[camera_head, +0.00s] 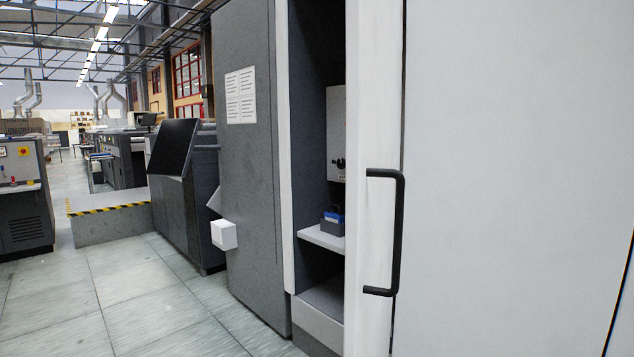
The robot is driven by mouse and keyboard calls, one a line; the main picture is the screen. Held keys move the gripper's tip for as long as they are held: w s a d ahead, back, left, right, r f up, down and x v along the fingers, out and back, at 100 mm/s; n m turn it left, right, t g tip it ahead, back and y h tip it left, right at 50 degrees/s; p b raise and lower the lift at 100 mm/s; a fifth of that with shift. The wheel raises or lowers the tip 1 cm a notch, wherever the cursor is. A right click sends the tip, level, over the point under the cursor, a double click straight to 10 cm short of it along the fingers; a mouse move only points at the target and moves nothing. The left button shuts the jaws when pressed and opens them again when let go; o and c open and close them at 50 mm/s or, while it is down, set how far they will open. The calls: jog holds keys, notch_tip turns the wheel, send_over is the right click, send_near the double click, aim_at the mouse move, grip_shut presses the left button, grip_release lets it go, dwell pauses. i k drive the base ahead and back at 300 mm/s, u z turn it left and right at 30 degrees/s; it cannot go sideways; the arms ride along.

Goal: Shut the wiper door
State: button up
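A white door panel (370,240) stands right of centre, seen at a steep angle. I cannot tell for sure that it is the wiper door. A black bar handle (398,232) is fixed upright on it. To its left a tall gap shows the dark inside of a cabinet, so the cabinet stands open there. Inside are a pale shelf (322,238), a small dark item with a blue top (332,220) and a grey box with a black knob (336,135). The door hides the right part of the inside. My gripper is not in view.
A large pale panel (520,170) fills the right side. A dark grey cabinet panel (250,170) with paper sheets and a small white box (223,235) stand left of the gap. A tilted black screen (173,146) is farther off. Tiled floor (130,300) at left is clear.

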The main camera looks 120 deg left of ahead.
aim_at(375, 189)
jog(key=u, duration=4)
jog(key=i, duration=1)
jog(key=u, duration=0.1)
jog(key=k, duration=0.8)
jog(key=u, duration=0.05)
